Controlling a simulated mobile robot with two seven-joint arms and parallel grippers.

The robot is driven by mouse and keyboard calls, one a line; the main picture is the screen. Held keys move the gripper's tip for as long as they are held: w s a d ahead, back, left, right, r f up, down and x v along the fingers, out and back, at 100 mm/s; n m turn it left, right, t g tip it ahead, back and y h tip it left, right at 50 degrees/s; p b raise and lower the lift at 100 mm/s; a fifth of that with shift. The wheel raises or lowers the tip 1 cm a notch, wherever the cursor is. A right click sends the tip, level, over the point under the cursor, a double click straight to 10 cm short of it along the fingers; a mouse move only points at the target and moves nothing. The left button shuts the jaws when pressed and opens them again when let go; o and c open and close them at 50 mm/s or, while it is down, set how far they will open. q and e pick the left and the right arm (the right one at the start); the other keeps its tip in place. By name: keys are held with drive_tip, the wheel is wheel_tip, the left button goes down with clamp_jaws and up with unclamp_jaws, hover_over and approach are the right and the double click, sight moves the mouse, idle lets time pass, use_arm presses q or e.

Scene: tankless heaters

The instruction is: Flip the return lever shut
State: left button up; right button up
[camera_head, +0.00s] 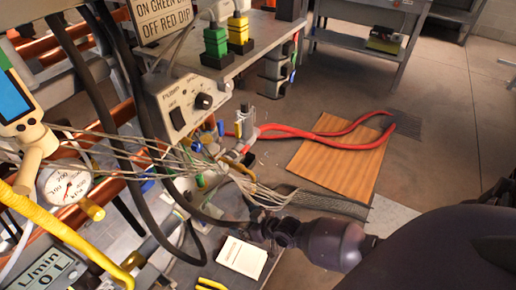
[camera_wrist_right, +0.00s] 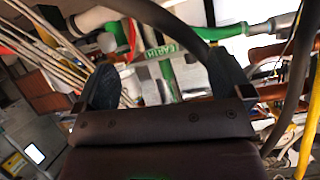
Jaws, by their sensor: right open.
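A cluster of small valves and fittings with red, blue and yellow parts (camera_head: 225,145) sits among pale wires in the head view. I cannot tell which part is the return lever or how it stands. My right gripper (camera_head: 262,230) reaches in from the right, just below this cluster, partly hidden by wires. In the right wrist view its two dark fingers (camera_wrist_right: 165,82) are spread apart, with nothing clearly held between them. Beyond them are a grey metal part and a green piece marked EARTH (camera_wrist_right: 160,50). My left gripper is not in view.
Loose wires (camera_head: 130,150) and black hoses (camera_head: 125,70) crowd the left side. A pump control box (camera_head: 190,102), a pressure gauge (camera_head: 65,184) and a yellow pipe (camera_head: 70,235) stand nearby.

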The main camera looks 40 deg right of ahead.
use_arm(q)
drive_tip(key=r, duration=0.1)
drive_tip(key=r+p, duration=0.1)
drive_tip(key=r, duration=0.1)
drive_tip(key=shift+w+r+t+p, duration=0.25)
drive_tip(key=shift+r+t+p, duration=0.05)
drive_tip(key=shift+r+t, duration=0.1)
use_arm(e)
drive_tip(key=shift+m, duration=0.3)
drive_tip(key=s+r, duration=0.1)
drive_tip(key=s, duration=0.1)
drive_tip(key=s+r, duration=0.2)
drive_tip(key=shift+d, duration=0.2)
